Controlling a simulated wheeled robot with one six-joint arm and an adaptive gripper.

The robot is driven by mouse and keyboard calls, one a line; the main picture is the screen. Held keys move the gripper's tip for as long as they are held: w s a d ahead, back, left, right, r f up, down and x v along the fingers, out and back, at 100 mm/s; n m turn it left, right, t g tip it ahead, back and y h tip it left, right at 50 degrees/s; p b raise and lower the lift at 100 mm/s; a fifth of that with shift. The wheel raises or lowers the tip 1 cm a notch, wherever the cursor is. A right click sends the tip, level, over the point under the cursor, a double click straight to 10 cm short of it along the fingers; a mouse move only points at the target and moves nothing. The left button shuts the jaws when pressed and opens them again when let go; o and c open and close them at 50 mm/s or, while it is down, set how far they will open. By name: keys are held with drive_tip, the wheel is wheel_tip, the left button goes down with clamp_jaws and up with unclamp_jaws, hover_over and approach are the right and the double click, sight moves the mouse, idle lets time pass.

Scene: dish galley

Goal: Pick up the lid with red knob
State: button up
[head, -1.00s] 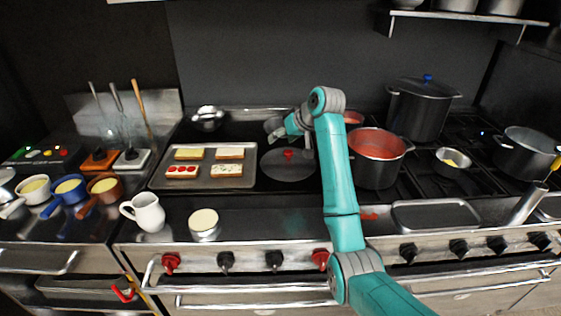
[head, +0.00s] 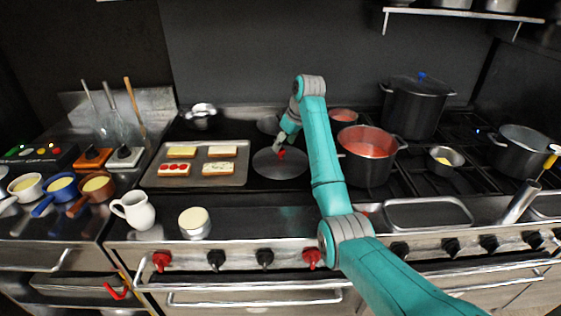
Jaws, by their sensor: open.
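The lid with red knob (head: 270,165) is a dark round disc lying flat on the dark cooktop, right of the sandwich tray. Its red knob (head: 281,154) shows at the middle. My gripper (head: 279,147) is at the knob, pointing down from above. The jaws are open. They are small and partly overlap the knob, so I cannot tell whether the knob is between them or just beside them.
A tray (head: 241,181) of topped bread slices lies left of the lid. A pot of red sauce (head: 368,172) stands to the right, close to my arm. A white pitcher (head: 138,211) and a cream-topped container (head: 194,224) stand in front. A tall pot with blue-knobbed lid (head: 412,108) stands behind.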

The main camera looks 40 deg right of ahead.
sight(281, 150)
drive_tip(key=shift+x, duration=2.15)
drive_tip(key=shift+a, duration=0.1)
drive_tip(key=c, duration=1.1)
clamp_jaws()
drive_tip(key=shift+r, duration=0.15)
